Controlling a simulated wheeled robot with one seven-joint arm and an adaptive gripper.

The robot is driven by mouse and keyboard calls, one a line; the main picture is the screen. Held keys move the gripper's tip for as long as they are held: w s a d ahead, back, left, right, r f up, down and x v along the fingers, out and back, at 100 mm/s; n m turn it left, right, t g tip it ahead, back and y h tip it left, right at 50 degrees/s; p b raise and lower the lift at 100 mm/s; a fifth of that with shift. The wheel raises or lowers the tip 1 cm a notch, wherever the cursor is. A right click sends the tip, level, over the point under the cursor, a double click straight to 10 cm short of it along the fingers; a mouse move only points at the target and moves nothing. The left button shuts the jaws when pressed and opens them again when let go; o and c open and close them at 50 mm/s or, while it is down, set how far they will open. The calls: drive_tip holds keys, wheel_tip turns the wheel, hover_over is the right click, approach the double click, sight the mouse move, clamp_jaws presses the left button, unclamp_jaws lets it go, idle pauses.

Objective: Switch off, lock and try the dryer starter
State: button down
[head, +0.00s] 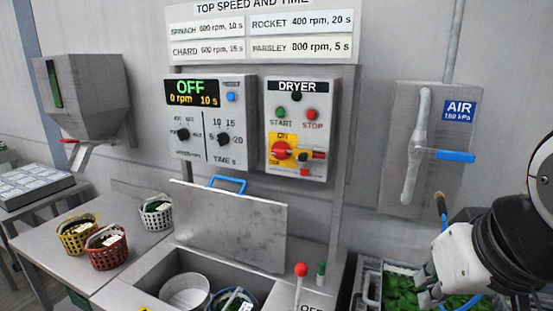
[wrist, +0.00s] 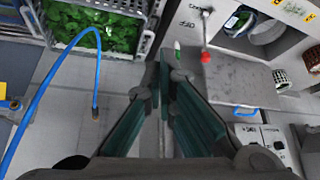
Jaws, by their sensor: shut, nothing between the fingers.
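The dryer starter (head: 295,119) is a grey box on the wall panel, labelled DRYER, with a green START button (head: 280,113) and a red STOP button (head: 312,115). Below them a red rotary switch (head: 282,151) sits on a yellow plate marked ON at the top and OFF at the lower left; I cannot tell which way it points. Small dark and red parts (head: 313,156) sit right of the switch, too small to identify. My gripper (head: 426,288) is low at the right, well away from the starter. In the wrist view my gripper (wrist: 164,62) is shut and empty.
A speed panel (head: 210,118) left of the starter reads OFF, 0 rpm, 10 s. The raised lid (head: 232,228) and a red-knobbed lever (head: 301,270) stand below. A blue-handled air valve (head: 455,156) is on the right. A blue hose (wrist: 64,55) and a greens crate (wrist: 149,10) lie near my gripper.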

drive_tip(key=s, duration=0.2)
drive_tip(key=n, duration=0.1)
drive_tip(key=shift+s+a+f+g, duration=0.1)
drive_tip(key=shift+s+a+g, duration=0.2)
drive_tip(key=shift+s, duration=0.1)
idle(1.0)
